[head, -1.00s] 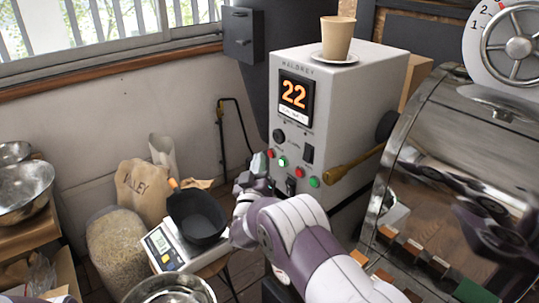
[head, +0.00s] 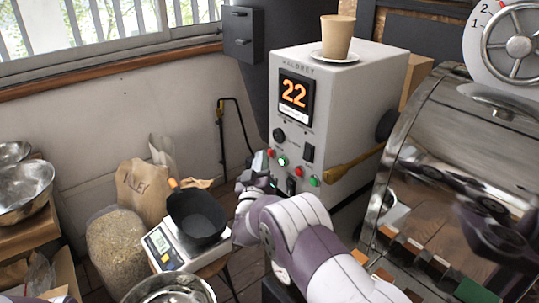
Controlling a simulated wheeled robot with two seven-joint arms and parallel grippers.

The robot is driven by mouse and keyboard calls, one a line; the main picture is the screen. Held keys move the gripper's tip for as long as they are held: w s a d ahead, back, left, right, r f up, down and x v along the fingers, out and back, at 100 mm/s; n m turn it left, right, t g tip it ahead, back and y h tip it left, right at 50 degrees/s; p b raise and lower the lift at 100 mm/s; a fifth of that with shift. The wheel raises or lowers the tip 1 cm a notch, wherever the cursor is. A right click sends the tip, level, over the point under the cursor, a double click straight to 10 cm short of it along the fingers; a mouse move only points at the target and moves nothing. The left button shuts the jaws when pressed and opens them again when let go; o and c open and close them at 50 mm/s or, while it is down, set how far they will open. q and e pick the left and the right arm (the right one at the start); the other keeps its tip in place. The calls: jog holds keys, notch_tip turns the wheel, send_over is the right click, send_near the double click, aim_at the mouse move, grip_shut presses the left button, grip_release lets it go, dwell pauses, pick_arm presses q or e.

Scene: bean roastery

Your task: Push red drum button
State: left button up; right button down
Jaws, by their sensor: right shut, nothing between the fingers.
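The control box (head: 345,110) is a pale grey machine with an orange "22" display (head: 294,91). Its front panel has one red button (head: 270,153) at the left beside a lit green button (head: 283,161), and another red button (head: 299,171) beside a second green button (head: 314,181). The labels are too small to read, so I cannot tell which red button is the drum's. My right gripper (head: 263,165) is shut and empty, in front of the panel's lower left, close to the left red button. I cannot tell whether it touches. My left gripper is out of view.
A cup (head: 337,38) on a saucer stands on the box. A wooden-handled scoop (head: 352,168) sticks out toward the panel from the metal drum (head: 450,130) at right. A scale (head: 165,249) with a black container (head: 197,216) stands left of my right arm.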

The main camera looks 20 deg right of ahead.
jog(key=shift+w+d, duration=0.2)
jog(key=shift+d, duration=0.25)
dwell(0.9)
jog(key=shift+a, duration=0.1)
jog(key=shift+s+a, duration=0.3)
jog(key=shift+a, duration=0.35)
jog(key=a, duration=0.1)
jog(key=s+a, duration=0.1)
jog(key=a, duration=0.2)
jog(key=shift+s+a, duration=0.35)
jog(key=shift+a, duration=0.05)
dwell(0.5)
